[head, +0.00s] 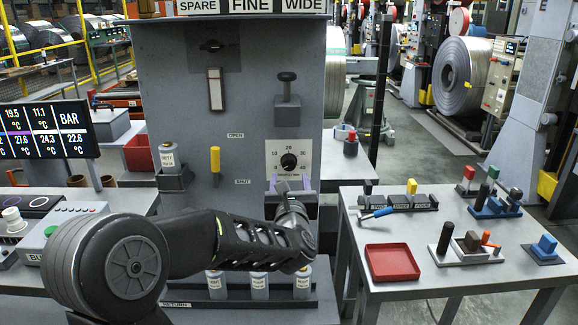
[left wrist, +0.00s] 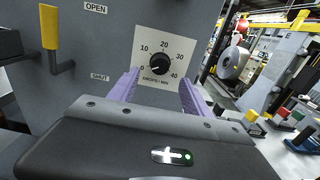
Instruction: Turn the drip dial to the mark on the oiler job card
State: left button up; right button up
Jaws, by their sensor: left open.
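The drip dial (head: 289,161) is a black round knob on a white scale plate on the grey machine front. In the left wrist view the dial (left wrist: 160,64) has marks from 0 to 40, labelled drops/min. I cannot tell for sure where its pointer stands. My left gripper (head: 291,184) is just below and in front of the dial. In the left wrist view its two purple fingers (left wrist: 159,82) stand apart, one on each side of the knob's lower part, holding nothing. I cannot make out an oiler job card. My right gripper is not in view.
A yellow lever (head: 215,160) between OPEN and SHUT labels is left of the dial. Labelled bottles (head: 259,285) stand on a ledge below my left arm. A side table at right holds a red tray (head: 391,262) and several small tools. A screen (head: 48,130) is at left.

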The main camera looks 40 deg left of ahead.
aim_at(289, 166)
pick_arm(q)
jog(key=p+x, duration=0.2)
jog(key=x, duration=0.4)
jog(key=shift+w+a, duration=0.3)
jog(key=shift+w+a+f+p, duration=0.1)
jog(key=shift+w+a+p, duration=0.25)
jog(key=shift+w, duration=0.1)
grip_shut()
